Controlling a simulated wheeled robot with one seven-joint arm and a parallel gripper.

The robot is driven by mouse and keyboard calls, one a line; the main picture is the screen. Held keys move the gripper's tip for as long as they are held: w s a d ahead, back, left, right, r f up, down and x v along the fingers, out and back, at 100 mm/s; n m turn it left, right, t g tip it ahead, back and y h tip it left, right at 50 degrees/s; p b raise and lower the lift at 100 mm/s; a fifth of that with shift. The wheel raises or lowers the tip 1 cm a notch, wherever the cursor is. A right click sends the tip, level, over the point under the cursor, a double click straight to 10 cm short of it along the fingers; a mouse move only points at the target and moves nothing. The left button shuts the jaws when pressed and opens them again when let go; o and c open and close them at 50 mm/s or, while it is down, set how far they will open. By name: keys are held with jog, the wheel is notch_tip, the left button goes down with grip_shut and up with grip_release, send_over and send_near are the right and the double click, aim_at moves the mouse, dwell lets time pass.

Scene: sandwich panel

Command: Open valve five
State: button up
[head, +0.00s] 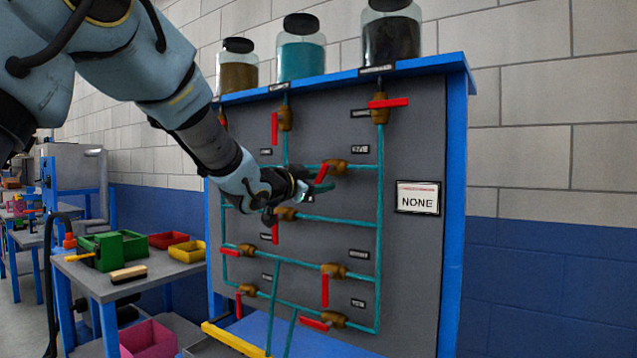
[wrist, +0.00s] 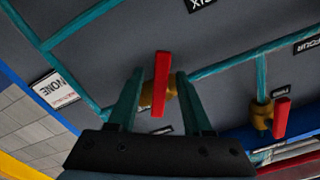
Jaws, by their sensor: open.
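The valve in front of my gripper has a brass body (head: 336,166) and a red handle (head: 322,172), on a short level teal pipe in the panel's upper middle. A small label (head: 367,149) beside it is too small to read surely. My gripper (head: 312,188) is close to this valve. In the wrist view, the open teal fingers of my gripper (wrist: 153,100) stand either side of the red handle (wrist: 161,83), with gaps visible on both sides. The handle lies across its pipe. The brass body is partly hidden behind the handle and fingers.
The grey panel (head: 415,200) bears several other red-handled valves on teal pipes. One valve (wrist: 270,115) is to the right in the wrist view. Jars (head: 300,55) stand on top. A "NONE" sign (head: 417,197) hangs at right. A side table (head: 130,290) with bins stands left.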

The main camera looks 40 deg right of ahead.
jog(key=b+v, duration=0.3)
jog(key=v, duration=0.7)
jog(key=shift+a, duration=0.4)
